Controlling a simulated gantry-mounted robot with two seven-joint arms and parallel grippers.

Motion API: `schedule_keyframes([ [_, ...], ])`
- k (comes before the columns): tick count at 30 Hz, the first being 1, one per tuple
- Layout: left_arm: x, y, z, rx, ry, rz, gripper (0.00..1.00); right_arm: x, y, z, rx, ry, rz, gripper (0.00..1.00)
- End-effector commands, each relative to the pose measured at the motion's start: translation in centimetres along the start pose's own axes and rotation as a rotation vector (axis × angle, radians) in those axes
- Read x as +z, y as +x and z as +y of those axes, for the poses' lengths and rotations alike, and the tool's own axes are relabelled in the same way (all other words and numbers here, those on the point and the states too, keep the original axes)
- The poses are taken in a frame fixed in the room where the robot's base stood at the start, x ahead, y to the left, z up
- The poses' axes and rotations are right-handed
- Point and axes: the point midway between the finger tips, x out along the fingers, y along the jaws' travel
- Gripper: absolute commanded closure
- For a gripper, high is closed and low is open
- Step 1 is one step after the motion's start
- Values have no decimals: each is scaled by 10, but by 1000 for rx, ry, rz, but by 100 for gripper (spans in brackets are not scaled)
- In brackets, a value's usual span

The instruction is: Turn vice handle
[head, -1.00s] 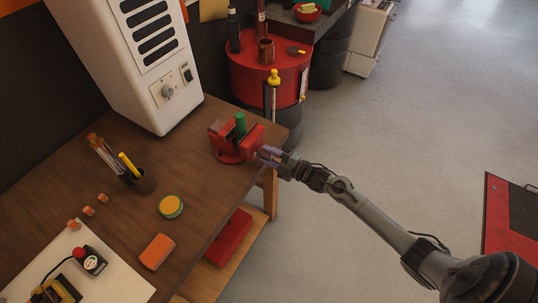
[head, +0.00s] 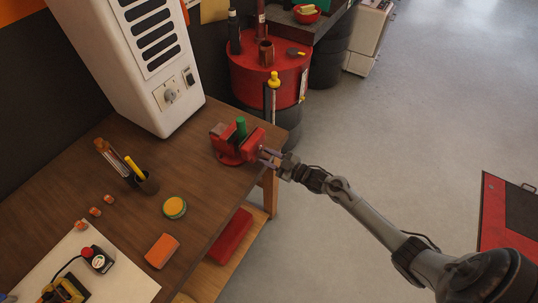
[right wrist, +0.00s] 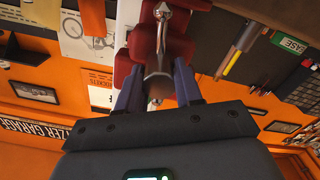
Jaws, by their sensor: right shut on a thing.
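The red vice (head: 228,150) sits on the right edge of the wooden workbench, with a green cylinder (head: 241,127) upright between its jaws. It also shows in the right wrist view as red blocks (right wrist: 181,48). My right gripper (head: 268,156) reaches in from the right at the vice's outer end. In the right wrist view its two purple fingers (right wrist: 158,88) are shut on the vice handle, a silver bar (right wrist: 163,40) that runs up and down there. Parts of the handle between the fingers are hidden. My left gripper is out of view.
The workbench (head: 115,220) holds a white machine (head: 145,60), a pen cup (head: 147,183), a round yellow-green tin (head: 175,207) and an orange block (head: 161,251). A red drum (head: 262,75) stands behind the vice.

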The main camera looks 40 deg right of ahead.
Motion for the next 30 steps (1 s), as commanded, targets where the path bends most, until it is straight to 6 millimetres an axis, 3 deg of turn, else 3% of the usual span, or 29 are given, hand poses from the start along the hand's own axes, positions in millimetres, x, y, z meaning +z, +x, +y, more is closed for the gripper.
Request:
schedule_keyframes([
  [1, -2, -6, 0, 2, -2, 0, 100, -9, 2, 2, 1, 44, 16, 95],
  [30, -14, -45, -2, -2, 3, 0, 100, -9, 3, 8, -4, 964, 20, 95],
])
